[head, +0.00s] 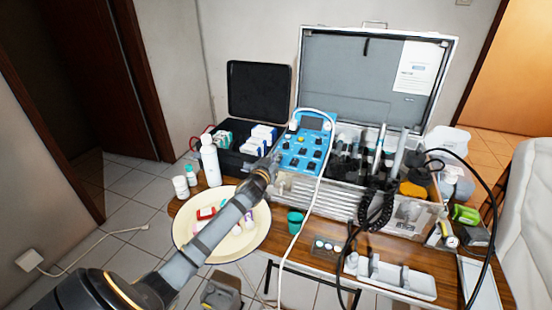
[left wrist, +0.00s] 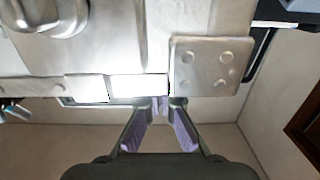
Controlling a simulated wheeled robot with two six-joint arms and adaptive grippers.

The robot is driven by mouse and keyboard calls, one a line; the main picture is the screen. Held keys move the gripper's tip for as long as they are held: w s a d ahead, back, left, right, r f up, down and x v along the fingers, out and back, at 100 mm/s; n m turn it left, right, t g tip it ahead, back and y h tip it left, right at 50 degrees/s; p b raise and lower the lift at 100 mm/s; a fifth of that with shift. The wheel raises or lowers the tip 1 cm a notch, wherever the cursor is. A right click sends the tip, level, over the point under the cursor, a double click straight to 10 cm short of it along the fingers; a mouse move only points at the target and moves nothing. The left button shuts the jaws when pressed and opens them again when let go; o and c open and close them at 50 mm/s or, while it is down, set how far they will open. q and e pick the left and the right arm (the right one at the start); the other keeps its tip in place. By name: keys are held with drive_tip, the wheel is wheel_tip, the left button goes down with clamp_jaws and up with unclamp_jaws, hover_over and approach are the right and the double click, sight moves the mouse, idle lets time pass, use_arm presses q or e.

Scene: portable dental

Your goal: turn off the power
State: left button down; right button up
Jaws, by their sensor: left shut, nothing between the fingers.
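The blue control panel (head: 302,158) of the dental unit has several dark knobs and a small screen (head: 312,123). It sits at the left end of the open silver case (head: 375,75). My left gripper (head: 274,160) is at the panel's left edge, shut and empty. In the left wrist view, the gripper's fingertips (left wrist: 161,101) are together, close to a silver metal surface (left wrist: 130,45) with a dotted plate (left wrist: 205,65) and a rounded metal part (left wrist: 45,15). I cannot tell which control is the power switch. Whether the fingertips touch anything is unclear. My right gripper is out of view.
A cream plate (head: 245,243) with small items lies under my left arm. A white bottle (head: 210,160) and a black box (head: 237,160) stand left of the panel. A white hose (head: 322,185) and black cables (head: 378,212) hang in front of the case.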

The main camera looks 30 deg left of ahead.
use_arm(q)
drive_tip(key=r+p, duration=0.2)
drive_tip(key=r, duration=0.1)
drive_tip(key=r+p, duration=0.1)
drive_tip(key=p, duration=0.1)
drive_tip(key=shift+w+a+r, duration=0.1)
drive_tip(key=shift+w+r, duration=0.05)
drive_tip(key=shift+w, duration=0.1)
drive_tip(key=r+b+v, duration=0.1)
drive_tip(key=r+v, duration=0.1)
drive_tip(key=v, duration=0.8)
drive_tip(key=shift+w, duration=0.15)
